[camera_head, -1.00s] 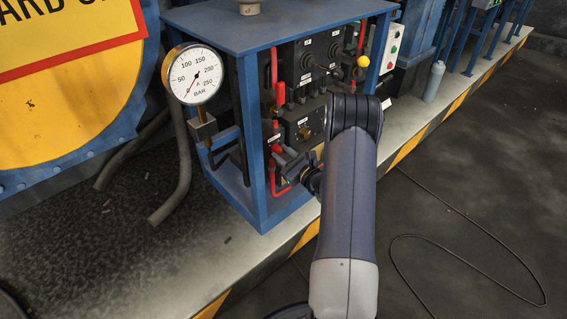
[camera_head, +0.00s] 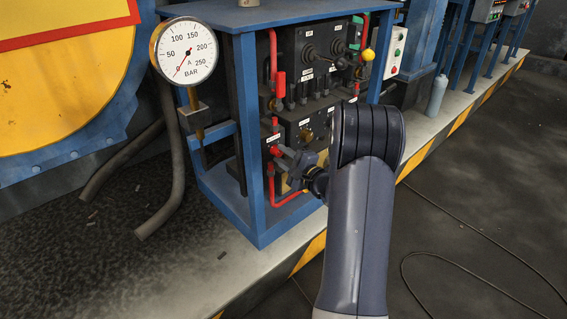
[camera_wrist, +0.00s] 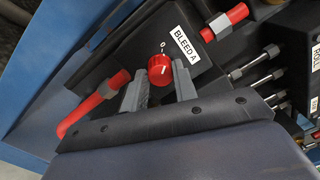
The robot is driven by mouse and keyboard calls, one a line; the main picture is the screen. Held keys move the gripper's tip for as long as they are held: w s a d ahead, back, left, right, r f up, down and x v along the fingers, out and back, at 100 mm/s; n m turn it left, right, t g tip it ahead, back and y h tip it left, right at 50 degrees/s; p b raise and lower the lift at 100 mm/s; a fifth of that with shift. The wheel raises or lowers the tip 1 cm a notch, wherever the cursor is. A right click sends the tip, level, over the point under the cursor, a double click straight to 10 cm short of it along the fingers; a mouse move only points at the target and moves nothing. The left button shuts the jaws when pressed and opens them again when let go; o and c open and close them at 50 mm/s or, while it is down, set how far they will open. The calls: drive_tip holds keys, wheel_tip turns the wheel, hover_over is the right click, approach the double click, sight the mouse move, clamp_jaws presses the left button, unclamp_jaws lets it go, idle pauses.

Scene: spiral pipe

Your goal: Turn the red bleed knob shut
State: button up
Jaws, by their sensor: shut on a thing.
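The red bleed knob (camera_wrist: 160,72) sits on a dark panel beside a white "BLEED A" label (camera_wrist: 185,44) in the wrist view. My gripper (camera_wrist: 160,80) has its two grey fingers on either side of the knob, shut on it. A small "0" mark shows just above the knob. In the head view my gripper (camera_head: 284,152) reaches the lower left of the panel, and a bit of red shows at its tip. The gauge A (camera_head: 186,50) in the head view has its needle pointing to the lower left, near zero.
A blue frame (camera_head: 258,190) surrounds the panel, with an upright post close left of my gripper. Red pipes (camera_wrist: 92,104) and metal fittings stand near my fingers. A yellow-ball lever (camera_head: 368,55) is at upper right. A cable lies on the open floor at right.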

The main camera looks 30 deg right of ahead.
drive_tip(key=shift+n, duration=0.9)
drive_tip(key=shift+c, duration=0.2)
drive_tip(key=shift+o, duration=0.2)
drive_tip(key=o, duration=1)
drive_tip(key=shift+c, duration=0.2)
drive_tip(key=p+v, duration=0.2)
drive_tip(key=v, duration=0.8)
drive_tip(key=shift+s+p, duration=0.3)
drive_tip(key=shift+s, duration=0.1)
drive_tip(key=shift+w, duration=0.1)
